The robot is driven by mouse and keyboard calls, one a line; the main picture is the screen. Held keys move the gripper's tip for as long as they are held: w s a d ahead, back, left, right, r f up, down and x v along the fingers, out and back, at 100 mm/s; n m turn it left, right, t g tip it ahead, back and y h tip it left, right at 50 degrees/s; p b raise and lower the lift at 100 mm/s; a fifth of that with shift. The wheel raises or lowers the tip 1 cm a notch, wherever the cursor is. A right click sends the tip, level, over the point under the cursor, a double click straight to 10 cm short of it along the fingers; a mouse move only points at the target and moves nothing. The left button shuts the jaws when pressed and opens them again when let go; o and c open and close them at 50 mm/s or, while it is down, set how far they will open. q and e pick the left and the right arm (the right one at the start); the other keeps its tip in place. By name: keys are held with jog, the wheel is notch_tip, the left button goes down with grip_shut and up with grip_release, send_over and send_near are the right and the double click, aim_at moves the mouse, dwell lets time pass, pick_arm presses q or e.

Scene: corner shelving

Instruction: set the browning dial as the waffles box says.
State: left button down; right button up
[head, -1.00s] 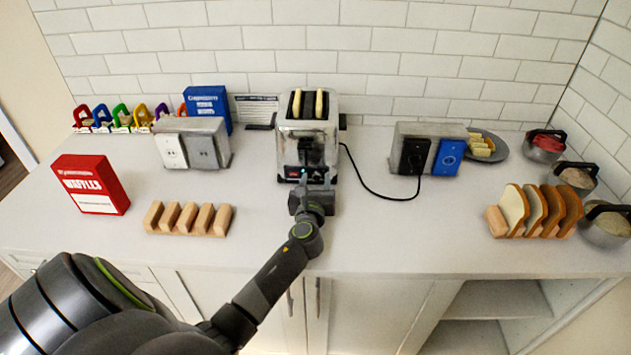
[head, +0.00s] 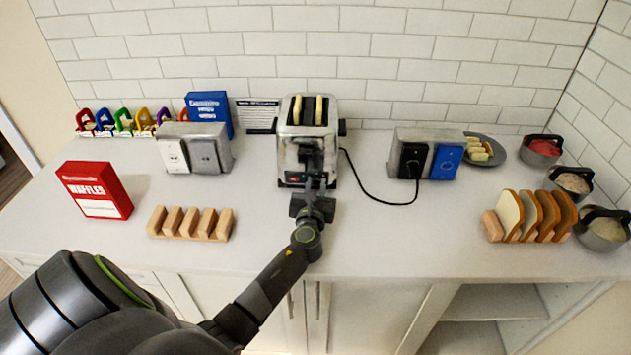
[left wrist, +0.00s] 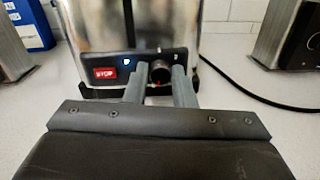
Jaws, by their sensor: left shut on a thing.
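The chrome toaster (head: 294,155) stands at the middle of the counter with two slices in its slots. My left gripper (head: 317,182) is at its front face. In the left wrist view the gripper's fingers (left wrist: 161,86) are shut on the dark round browning dial (left wrist: 160,73), one finger on each side. A red STOP button (left wrist: 105,73) and a small blue light sit left of the dial. The dial's setting is too small to read. The red waffles box (head: 96,190) stands at the left; its small print is unreadable. My right gripper is not in view.
A black cord runs from the toaster to the right outlet box (head: 400,140). A wooden rack (head: 190,225) is at the front left, a bread rack (head: 530,217) at the right. A blue box (head: 208,108) stands behind the left outlets (head: 192,150).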

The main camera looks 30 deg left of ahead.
pick_arm(q)
jog(key=shift+m, duration=0.4)
jog(key=c, duration=1.2)
grip_release()
jog(key=shift+d, duration=0.1)
jog(key=b+v, duration=0.1)
jog(key=v, duration=1.5)
jog(key=shift+s, duration=0.15)
jog(key=shift+s+d+r+b, duration=0.1)
jog(key=shift+s+d+b, duration=0.2)
jog(key=shift+s, duration=0.15)
